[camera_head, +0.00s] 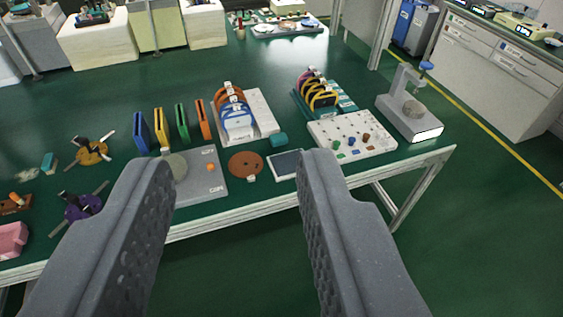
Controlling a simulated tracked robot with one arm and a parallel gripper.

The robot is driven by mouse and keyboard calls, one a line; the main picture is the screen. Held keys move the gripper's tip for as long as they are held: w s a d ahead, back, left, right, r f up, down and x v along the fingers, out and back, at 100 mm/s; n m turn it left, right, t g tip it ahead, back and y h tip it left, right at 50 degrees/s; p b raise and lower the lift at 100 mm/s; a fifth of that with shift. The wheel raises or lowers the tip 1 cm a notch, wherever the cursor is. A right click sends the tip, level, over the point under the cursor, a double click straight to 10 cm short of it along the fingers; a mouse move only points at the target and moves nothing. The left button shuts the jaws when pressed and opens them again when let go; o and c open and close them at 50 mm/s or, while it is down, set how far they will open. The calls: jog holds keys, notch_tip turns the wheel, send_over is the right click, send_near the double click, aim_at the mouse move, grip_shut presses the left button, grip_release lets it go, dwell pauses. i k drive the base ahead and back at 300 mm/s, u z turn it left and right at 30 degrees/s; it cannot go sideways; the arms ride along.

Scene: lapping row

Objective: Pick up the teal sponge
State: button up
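Another small teal piece (48,162) with a paler side lies at the far left of the table. Both are small in the picture, and I cannot tell for certain which is the sponge. My gripper (237,167) is open, with its two grey fingers wide apart and nothing between them. It is above and in front of the table's near edge, apart from both teal pieces.
The green table (330,60) is crowded near its front: a grey plate (208,178), a brown disc (245,164), a white board with small pegs (352,136), upright coloured plates (181,123) and a grey gauge stand (409,117). The table's middle behind them is clear.

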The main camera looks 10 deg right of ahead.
aim_at(279, 139)
jog(key=u, duration=0.1)
jog(key=k, duration=0.4)
jog(key=z, duration=0.75)
jog(key=i, duration=2.45)
jog(key=u, duration=0.6)
